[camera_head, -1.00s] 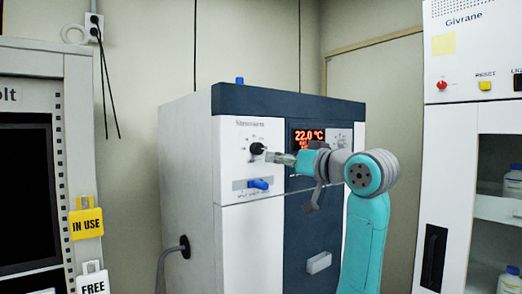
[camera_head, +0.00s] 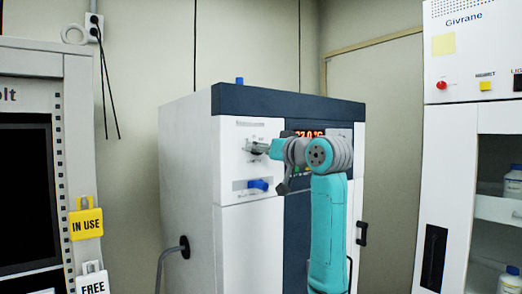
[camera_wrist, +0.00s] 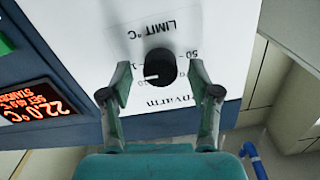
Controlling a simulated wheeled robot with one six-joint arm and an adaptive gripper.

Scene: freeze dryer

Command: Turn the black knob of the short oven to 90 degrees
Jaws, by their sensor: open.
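The short oven (camera_head: 246,222) has a white and dark blue front and a grey side. Its black knob (camera_wrist: 160,68) sits on the white panel beneath upside-down lettering in the wrist view, with a white mark on its lower left part. My gripper (camera_wrist: 150,84) is open and empty. Its fingers are spread to either side of the knob, with a gap to it in the picture; the exact depth is unclear. In the head view my gripper (camera_head: 258,147) is in front of the knob and hides most of it.
A blue handle (camera_head: 258,185) sits just below the knob. The lit red display (camera_wrist: 42,104) is beside the panel. A cabinet with "IN USE" and "FREE" tags (camera_head: 86,223) stands left, and a white cabinet (camera_head: 445,190) stands right.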

